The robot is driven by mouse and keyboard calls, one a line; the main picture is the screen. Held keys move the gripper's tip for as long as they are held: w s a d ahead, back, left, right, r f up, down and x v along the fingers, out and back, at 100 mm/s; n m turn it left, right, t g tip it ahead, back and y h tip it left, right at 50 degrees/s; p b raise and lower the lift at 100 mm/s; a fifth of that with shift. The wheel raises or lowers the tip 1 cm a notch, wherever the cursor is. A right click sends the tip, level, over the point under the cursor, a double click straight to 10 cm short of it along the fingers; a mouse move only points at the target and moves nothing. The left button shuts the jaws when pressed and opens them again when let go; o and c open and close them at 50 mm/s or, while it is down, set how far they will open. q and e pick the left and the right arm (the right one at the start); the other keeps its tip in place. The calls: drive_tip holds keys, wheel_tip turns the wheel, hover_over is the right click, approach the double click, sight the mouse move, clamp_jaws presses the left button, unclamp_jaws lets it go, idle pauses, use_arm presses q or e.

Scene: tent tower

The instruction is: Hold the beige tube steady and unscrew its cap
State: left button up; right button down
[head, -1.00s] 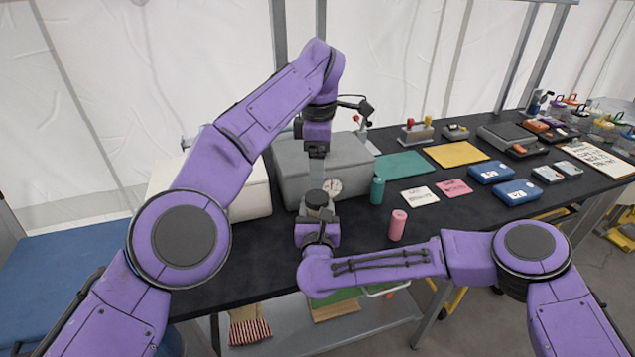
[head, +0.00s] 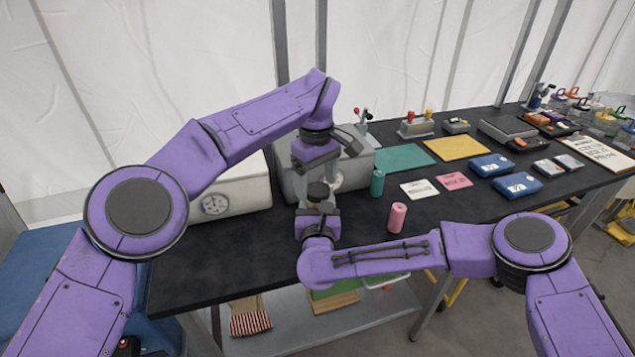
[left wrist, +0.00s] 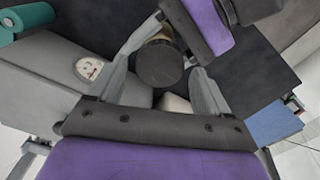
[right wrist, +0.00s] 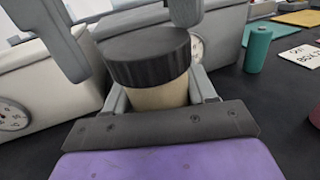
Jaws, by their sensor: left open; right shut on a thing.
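The beige tube (right wrist: 160,95) stands upright in my right gripper (right wrist: 162,90), which is shut on it, in the right wrist view. Its dark ribbed cap (right wrist: 148,57) is on its top; the cap also shows in the head view (head: 318,190), where my right gripper (head: 317,212) hides most of the tube. My left gripper (head: 322,176) is open just above the cap. In the left wrist view the cap (left wrist: 160,65) lies between the left gripper's spread fingers (left wrist: 172,62). I cannot tell whether either finger touches it.
A grey box (head: 355,165) and a white box with a dial (head: 245,195) stand close behind my grippers. A teal cylinder (head: 377,183) and a pink cylinder (head: 397,218) stand to the right. The dark table (head: 215,265) is clear at the front left.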

use_arm(q)
drive_tip(key=shift+f, duration=0.6)
use_arm(e)
drive_tip(key=shift+f, duration=0.15)
use_arm(q)
drive_tip(key=c, duration=1.1)
drive_tip(key=n, duration=0.4)
drive_tip(key=shift+s, duration=0.1)
drive_tip(key=n, duration=1.2)
drive_tip(key=shift+s+n, duration=0.1)
drive_tip(key=shift+n, duration=0.2)
use_arm(e)
drive_tip(key=shift+d, duration=0.1)
use_arm(q)
drive_tip(key=n, duration=0.6)
drive_tip(key=shift+r, duration=0.1)
drive_tip(key=n, duration=0.6)
drive_tip(key=shift+s+d, duration=0.1)
drive_tip(key=shift+d, duration=0.05)
drive_tip(key=n, duration=0.6)
drive_tip(key=shift+n, duration=0.4)
drive_tip(key=n, duration=0.6)
drive_tip(key=shift+d, duration=0.1)
drive_tip(key=n, duration=1.2)
drive_tip(key=shift+r, duration=0.1)
drive_tip(key=shift+n, duration=0.4)
